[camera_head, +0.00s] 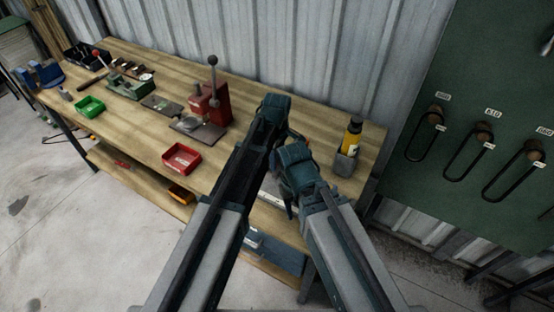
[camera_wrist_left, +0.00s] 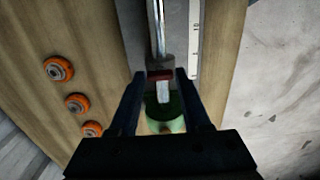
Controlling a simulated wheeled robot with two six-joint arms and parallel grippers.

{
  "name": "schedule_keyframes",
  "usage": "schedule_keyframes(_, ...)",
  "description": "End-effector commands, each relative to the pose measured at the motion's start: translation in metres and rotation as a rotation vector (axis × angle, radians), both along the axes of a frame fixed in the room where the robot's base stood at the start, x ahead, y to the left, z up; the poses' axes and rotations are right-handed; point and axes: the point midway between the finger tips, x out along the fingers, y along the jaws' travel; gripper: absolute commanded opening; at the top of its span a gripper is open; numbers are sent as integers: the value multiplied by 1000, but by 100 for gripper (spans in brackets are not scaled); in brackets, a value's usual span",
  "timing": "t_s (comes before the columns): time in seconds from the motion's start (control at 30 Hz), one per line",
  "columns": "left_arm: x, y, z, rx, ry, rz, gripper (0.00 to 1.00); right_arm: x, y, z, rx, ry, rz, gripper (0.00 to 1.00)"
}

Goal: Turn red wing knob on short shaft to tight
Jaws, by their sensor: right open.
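The red wing knob (camera_wrist_left: 160,75) shows in the left wrist view as a small red bar at the end of a silver shaft (camera_wrist_left: 158,30). A pale piece and a green rounded part (camera_wrist_left: 165,112) lie just below it in the picture. My left gripper (camera_wrist_left: 161,73) has one dark finger on each side of the knob, with a narrow gap showing on both sides, so it looks open. In the head view, my left gripper (camera_head: 272,108) is over the right part of the bench, its fingertips hidden. My right gripper (camera_head: 297,165) is beside it, lower in the picture. The knob is hidden there.
The wooden bench (camera_head: 130,140) carries a red tray (camera_head: 181,158), a green tray (camera_head: 89,107), a red lever press (camera_head: 211,103) and a yellow bottle (camera_head: 352,136). Several orange rollers (camera_wrist_left: 58,68) and a white ruler strip (camera_wrist_left: 194,40) flank the knob. Grey corrugated wall stands behind.

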Motion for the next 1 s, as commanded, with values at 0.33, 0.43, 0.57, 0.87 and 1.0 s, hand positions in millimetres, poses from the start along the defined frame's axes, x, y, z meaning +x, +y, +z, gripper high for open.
schedule_keyframes(0.33,0,0,0,0,0,0,0,0,0,0,0,0,0,50)
schedule_keyframes(0.43,0,0,0,0,0,-4,0,0,0,0,0,0,0,50)
schedule_keyframes(0.57,0,0,0,0,0,-31,0,0,0,0,0,0,0,50)
schedule_keyframes(0.87,0,0,0,0,0,-221,0,0,0,0,0,0,0,50)
schedule_keyframes(1.0,0,0,0,0,0,-353,0,0,0,0,0,0,0,50)
